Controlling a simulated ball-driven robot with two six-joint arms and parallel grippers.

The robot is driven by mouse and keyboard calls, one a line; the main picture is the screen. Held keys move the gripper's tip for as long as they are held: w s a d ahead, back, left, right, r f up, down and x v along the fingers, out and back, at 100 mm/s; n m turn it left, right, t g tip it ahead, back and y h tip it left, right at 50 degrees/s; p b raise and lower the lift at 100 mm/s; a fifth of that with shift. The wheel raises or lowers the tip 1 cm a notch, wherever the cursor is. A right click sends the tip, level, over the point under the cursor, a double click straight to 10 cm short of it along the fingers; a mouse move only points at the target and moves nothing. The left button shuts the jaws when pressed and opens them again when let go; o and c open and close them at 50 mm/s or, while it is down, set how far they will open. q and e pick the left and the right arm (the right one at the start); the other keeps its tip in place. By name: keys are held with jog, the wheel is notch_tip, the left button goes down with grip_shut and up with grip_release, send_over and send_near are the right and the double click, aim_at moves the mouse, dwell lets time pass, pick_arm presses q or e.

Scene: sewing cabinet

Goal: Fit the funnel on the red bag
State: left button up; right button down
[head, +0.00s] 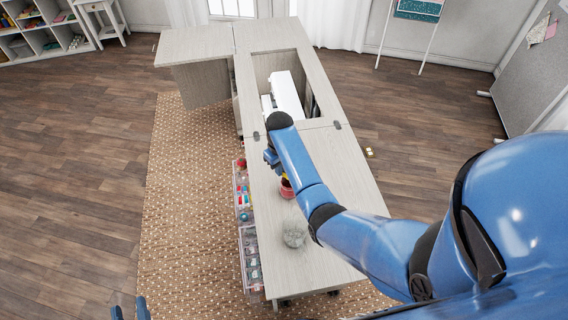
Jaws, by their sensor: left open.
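A small red object (287,192), perhaps the red bag, stands on the cabinet top, partly hidden by my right forearm. A bit of yellow shows at its upper edge; I cannot tell if this is the funnel. No funnel can be made out clearly. My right gripper (271,157) is over the cabinet's left edge, mostly hidden behind its own wrist. I cannot tell if it is open or what it holds. My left gripper (130,309) is at the bottom left edge, away from the cabinet, with two blue fingers apart and nothing seen between them.
The pale sewing cabinet (335,165) has an opening with a white machine (287,94). A greyish clear object (294,234) sits nearer on the top. Open clear drawers (250,256) with colourful items stick out on the left. A patterned rug (185,200) lies below.

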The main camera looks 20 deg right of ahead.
jog(key=shift+w+a+f+m, duration=0.15)
jog(key=shift+w+m, duration=0.15)
jog(key=shift+w, duration=0.05)
jog(key=shift+f, duration=0.2)
jog(key=shift+f+b, duration=0.1)
jog(key=shift+b, duration=0.25)
jog(key=shift+f+b, duration=1.6)
jog(key=shift+b, duration=0.05)
jog(key=shift+f+b, duration=0.75)
jog(key=shift+f, duration=0.35)
jog(key=shift+f, duration=0.45)
jog(key=c, duration=1.2)
grip_release()
jog(key=shift+c, duration=0.2)
